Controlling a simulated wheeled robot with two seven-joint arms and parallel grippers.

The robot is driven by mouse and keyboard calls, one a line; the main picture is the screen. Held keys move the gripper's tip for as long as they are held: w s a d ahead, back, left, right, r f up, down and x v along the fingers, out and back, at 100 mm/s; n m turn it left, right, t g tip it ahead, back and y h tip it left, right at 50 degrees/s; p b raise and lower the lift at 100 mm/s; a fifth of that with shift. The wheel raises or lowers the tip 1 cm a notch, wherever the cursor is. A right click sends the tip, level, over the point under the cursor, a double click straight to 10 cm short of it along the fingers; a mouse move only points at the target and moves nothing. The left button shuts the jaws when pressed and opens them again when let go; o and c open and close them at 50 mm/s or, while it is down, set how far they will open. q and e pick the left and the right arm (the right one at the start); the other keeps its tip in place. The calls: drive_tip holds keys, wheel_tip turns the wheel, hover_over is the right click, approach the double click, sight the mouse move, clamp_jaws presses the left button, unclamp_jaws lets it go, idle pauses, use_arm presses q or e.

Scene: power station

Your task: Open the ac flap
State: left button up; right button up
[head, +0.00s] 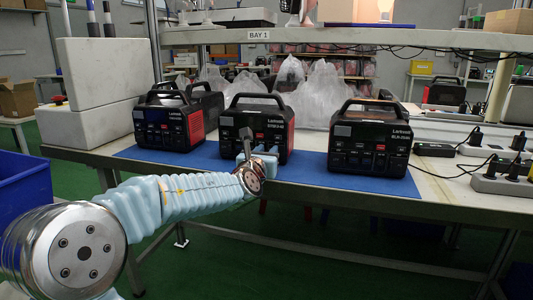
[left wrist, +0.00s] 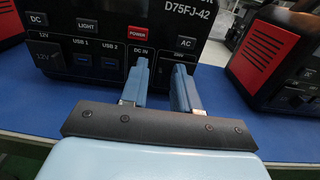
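The middle power station (head: 258,115), black with red sides, stands on a blue mat. In the left wrist view its front panel (left wrist: 112,40) fills the top, with DC, LIGHT, red POWER and AC buttons and ports marked 12V, USB 1, USB 2 and DC IN. The AC button (left wrist: 186,43) is just above the right finger. I cannot make out the AC flap; the fingers cover part of the panel below that button. My left gripper (left wrist: 161,75) is open and empty, its two blue fingers apart at the panel. Contact is unclear. In the head view the left gripper (head: 245,146) is in front of this station. My right gripper is out of view.
Similar power stations stand to the left (head: 168,122) and right (head: 370,143) on the blue mat (head: 310,176). White boxes (head: 92,85) are at the table's left. Cables and power strips (head: 500,183) lie at the right. A shelf (head: 340,37) runs above.

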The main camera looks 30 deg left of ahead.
use_arm(q)
drive_tip(key=shift+c, duration=0.3)
clamp_jaws()
drive_tip(key=shift+d, duration=0.1)
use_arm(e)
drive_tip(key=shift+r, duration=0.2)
